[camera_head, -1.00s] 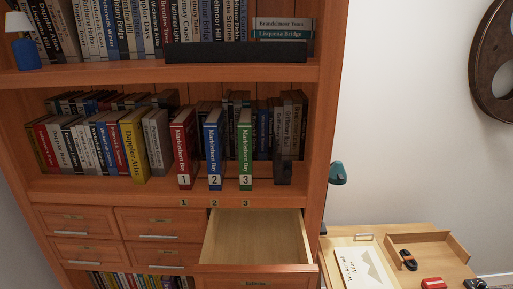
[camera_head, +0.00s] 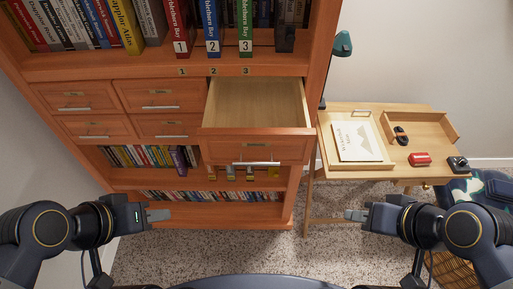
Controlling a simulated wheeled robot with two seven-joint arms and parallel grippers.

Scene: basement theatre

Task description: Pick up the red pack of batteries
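A small red pack (camera_head: 420,159), which looks like the battery pack, lies on the light wooden desk (camera_head: 340,114) at the right, near its front right part. Its label is too small to read. My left gripper (camera_head: 158,214) is in front of the bookcase's lower shelves, far from the pack. My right gripper (camera_head: 357,214) is below and left of the pack in the picture, in front of the desk and apart from it. Neither gripper appears to hold anything. The gap between the fingers cannot be made out on either one.
A tray with a white book (camera_head: 358,141), a black item (camera_head: 401,136) and a dark device (camera_head: 458,163) are on the desk. A bookcase drawer (camera_head: 255,148) stands open and looks empty. A patterned chair (camera_head: 485,190) stands at right. The speckled floor (camera_head: 250,245) between is clear.

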